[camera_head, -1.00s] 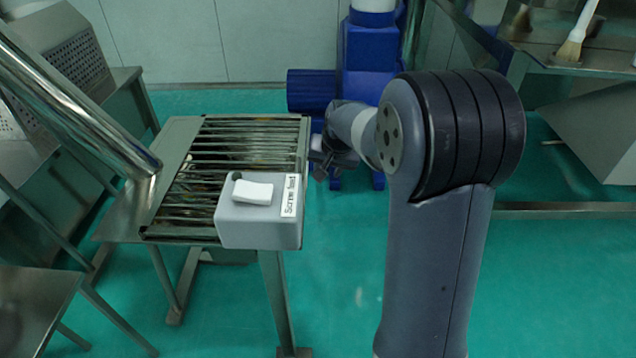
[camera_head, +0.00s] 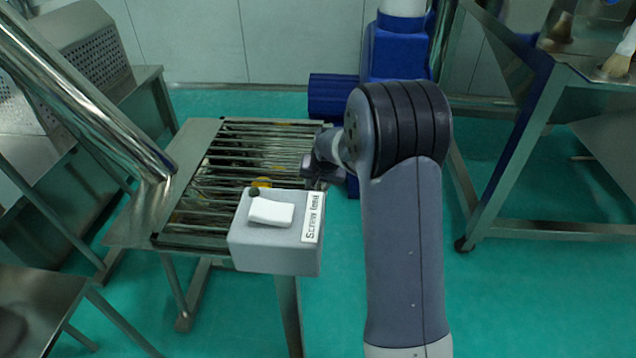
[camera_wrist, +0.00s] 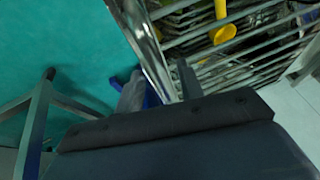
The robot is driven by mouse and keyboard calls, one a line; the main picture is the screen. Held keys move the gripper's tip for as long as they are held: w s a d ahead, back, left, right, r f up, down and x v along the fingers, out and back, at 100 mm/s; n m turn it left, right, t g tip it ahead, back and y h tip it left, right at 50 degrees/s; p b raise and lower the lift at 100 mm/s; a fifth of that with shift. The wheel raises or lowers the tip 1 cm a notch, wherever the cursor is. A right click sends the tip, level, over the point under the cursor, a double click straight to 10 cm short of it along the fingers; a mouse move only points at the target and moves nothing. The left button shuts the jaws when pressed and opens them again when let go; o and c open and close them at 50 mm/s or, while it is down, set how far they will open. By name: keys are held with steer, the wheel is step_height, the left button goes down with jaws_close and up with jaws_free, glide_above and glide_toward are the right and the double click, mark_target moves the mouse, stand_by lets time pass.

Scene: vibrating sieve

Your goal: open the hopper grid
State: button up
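The hopper grid (camera_head: 235,150) is a set of parallel dark metal bars, lying flat over a metal hopper table (camera_head: 190,150). In the wrist view its bars (camera_wrist: 245,50) run at a slant from the upper right. My gripper (camera_head: 318,172) is at the grid's right edge, partly hidden by my arm. In the wrist view the two fingers of my gripper (camera_wrist: 158,78) stand apart. A metal edge bar (camera_wrist: 148,50) of the grid side runs down between them. I cannot see contact with it. A yellow piece (camera_wrist: 222,28) shows at the bars, also in the head view (camera_head: 262,183).
A grey box labelled "Screw feed" (camera_head: 275,258) with a white switch sits at the grid's front corner. A shiny tube (camera_head: 85,100) slants down on the left. A blue machine (camera_head: 385,55) stands behind. A brush (camera_head: 620,62) lies on the right table. Green floor is open between.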

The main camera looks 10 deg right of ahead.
steer(key=shift+c, duration=0.3)
jaws_close()
